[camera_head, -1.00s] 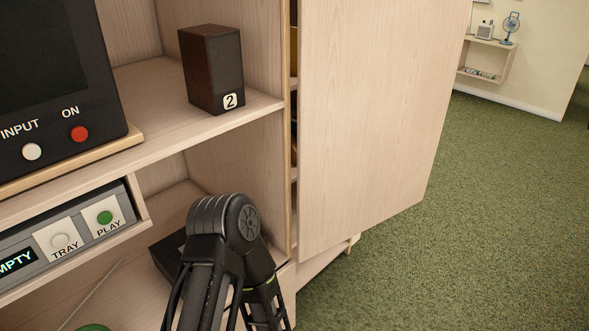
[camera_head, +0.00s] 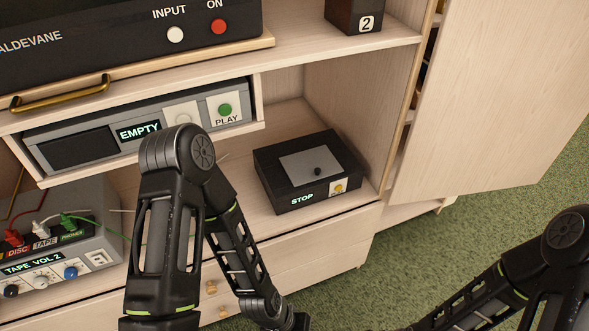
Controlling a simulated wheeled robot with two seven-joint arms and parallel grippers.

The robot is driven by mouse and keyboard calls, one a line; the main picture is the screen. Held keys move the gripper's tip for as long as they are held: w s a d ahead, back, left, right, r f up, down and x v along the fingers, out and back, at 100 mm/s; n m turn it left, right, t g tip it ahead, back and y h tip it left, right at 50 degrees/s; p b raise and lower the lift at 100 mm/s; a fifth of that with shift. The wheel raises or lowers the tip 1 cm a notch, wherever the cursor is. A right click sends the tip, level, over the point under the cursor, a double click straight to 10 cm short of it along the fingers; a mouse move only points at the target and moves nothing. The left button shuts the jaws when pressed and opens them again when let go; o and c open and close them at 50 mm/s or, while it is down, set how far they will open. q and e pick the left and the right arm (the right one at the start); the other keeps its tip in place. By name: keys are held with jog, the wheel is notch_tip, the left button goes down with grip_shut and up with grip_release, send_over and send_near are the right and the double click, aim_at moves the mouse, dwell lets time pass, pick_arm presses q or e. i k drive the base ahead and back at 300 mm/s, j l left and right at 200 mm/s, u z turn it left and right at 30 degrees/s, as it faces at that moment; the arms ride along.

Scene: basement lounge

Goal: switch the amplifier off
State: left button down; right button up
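A grey unit that looks like the amplifier (camera_head: 92,255) sits on the lower shelf at the far left. Its lit display reads "TAPE VOL 2". Several knobs and a small white switch plate (camera_head: 98,259) are on its front. Red, white and green plugs sit in its top by the labels DISC, TAPE and PHONES. My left arm stands just right of the unit, apart from it in the picture, and bends down to the bottom edge. My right arm is at the lower right. Both grippers are outside the frame.
A disc or tape player (camera_head: 75,122) showing "EMPTY" with a PLAY button hangs above. A black box (camera_head: 285,165) showing "STOP" sits on the lower shelf to the right. A black set (camera_head: 110,45) with INPUT and ON buttons stands on top. An open cabinet door (camera_head: 490,100) is at the right.

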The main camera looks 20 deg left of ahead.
aim_at(99, 260)
jog(key=u, duration=2.25)
